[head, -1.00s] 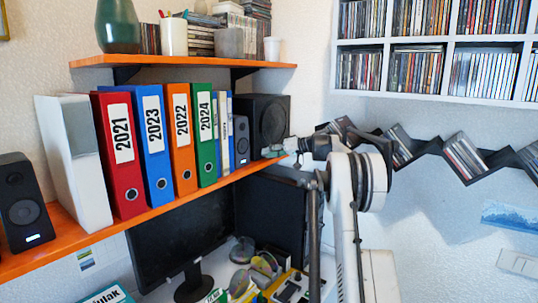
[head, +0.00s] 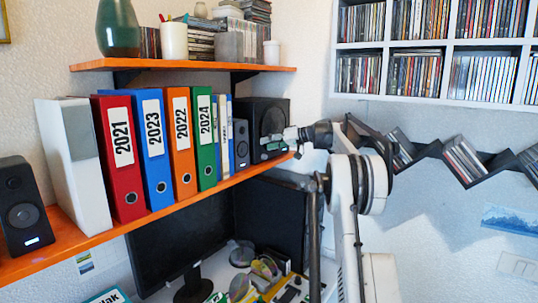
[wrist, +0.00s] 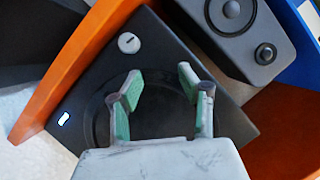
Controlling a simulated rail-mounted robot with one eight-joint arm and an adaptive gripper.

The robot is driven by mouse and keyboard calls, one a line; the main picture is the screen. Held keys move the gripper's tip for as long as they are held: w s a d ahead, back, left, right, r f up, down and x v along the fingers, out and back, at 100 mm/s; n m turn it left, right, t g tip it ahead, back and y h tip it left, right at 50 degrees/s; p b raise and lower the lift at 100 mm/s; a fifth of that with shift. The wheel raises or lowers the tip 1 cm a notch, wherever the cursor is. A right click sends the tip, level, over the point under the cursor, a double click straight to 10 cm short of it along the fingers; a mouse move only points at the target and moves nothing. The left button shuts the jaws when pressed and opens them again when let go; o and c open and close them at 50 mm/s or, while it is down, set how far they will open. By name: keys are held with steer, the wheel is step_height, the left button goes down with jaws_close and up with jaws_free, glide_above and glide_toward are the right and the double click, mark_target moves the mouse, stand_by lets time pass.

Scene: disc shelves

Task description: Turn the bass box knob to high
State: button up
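The bass box is a black speaker (head: 268,112) at the right end of the orange shelf in the head view. In the wrist view its dark front (wrist: 100,75) fills the middle, with a large round cone. The knob (wrist: 129,43) is a small pale disc with a short dark mark, near a corner of that front. My gripper (wrist: 160,80) is open, with green pads on both fingers and nothing between them. Its fingers are over the cone area, and the knob lies beyond the left fingertip, apart from it. In the head view my gripper (head: 276,140) is at the box's front.
A small black speaker (head: 241,143) stands just left of the box; it also shows in the wrist view (wrist: 235,30). Several binders (head: 153,150) line the orange shelf (head: 65,232). A monitor (head: 178,235) stands below. An upper shelf (head: 190,63) is above.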

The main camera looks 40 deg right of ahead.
mark_target(262, 134)
steer(key=shift+r, duration=2.3)
